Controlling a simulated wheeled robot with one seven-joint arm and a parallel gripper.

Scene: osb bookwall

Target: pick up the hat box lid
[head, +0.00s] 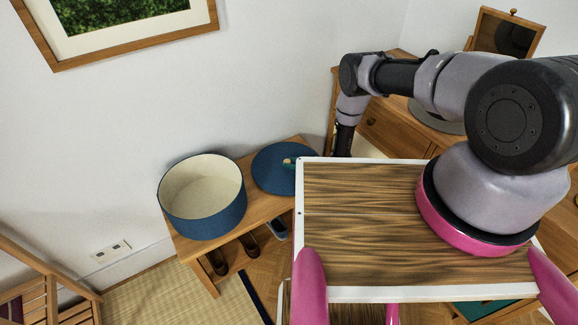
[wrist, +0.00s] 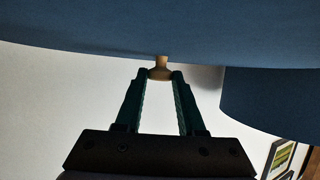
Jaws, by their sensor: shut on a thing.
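The hat box lid (head: 271,177) is a dark blue disc with a small wooden knob. In the head view it is at the right end of the low bench, right of the open hat box (head: 218,218); its right part is hidden behind my own deck. In the wrist view the lid (wrist: 150,28) fills the top, and the blue hat box (wrist: 268,108) is at right. My gripper (wrist: 160,75) is shut on the lid's knob (wrist: 160,68), one dark green finger on each side. I cannot tell whether the lid touches the bench.
The wooden bench (head: 254,214) stands against the white wall, with shoes (head: 250,245) on its lower shelf. A wooden dresser (head: 385,128) with a mirror (head: 505,35) is behind my arm at right. A slatted wooden chair (head: 38,290) is at lower left. A framed picture (head: 120,25) hangs above.

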